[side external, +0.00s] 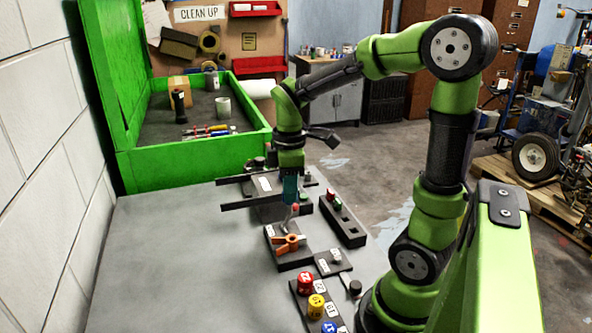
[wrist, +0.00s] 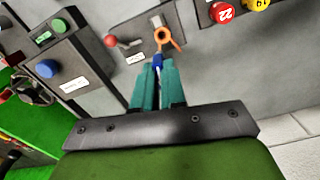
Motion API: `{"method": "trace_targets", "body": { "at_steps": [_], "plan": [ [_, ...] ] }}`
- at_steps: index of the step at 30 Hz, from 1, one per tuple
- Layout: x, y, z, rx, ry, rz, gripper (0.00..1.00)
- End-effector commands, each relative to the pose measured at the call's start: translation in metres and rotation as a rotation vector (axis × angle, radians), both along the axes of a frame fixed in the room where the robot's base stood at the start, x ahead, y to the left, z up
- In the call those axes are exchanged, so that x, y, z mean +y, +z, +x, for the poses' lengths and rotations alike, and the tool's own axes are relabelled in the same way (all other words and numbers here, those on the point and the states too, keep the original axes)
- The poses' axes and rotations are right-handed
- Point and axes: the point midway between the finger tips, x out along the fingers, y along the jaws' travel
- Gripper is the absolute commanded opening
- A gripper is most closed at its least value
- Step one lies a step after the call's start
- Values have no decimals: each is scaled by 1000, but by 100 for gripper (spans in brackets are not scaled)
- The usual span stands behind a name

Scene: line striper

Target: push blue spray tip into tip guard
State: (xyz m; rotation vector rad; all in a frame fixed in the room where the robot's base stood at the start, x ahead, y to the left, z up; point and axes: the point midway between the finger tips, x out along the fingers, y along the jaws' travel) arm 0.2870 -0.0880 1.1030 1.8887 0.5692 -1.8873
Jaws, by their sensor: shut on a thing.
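My gripper (side external: 290,198) points down over the bench, its teal fingers shut. In the wrist view the fingers (wrist: 155,66) are closed on the small blue spray tip (wrist: 158,60), which shows as a sliver between the fingertips. The orange tip guard (side external: 289,243) sits on a dark block below and a little nearer the camera than my gripper in the side view. In the wrist view the guard (wrist: 168,38) lies just beyond the blue tip. I cannot tell whether the tip touches the guard. The tip is not clear in the side view.
A red-knobbed lever (wrist: 111,41) stands close beside the guard. A dark slotted rack (side external: 343,222) with red and green pieces is to the right. Red (side external: 305,283) and yellow (side external: 316,306) caps stand nearer the camera. The bench left of the blocks (side external: 185,260) is clear.

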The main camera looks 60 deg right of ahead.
Motion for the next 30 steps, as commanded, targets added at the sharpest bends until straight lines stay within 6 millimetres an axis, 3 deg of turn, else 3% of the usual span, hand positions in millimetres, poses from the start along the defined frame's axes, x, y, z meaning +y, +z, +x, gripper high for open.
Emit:
{"method": "trace_targets", "body": {
  "at_steps": [8, 30],
  "plan": [
    [3, 0, -6, 2, 196, 1, 0],
    [2, -54, -5, 2, 201, 1, 0]
  ]
}}
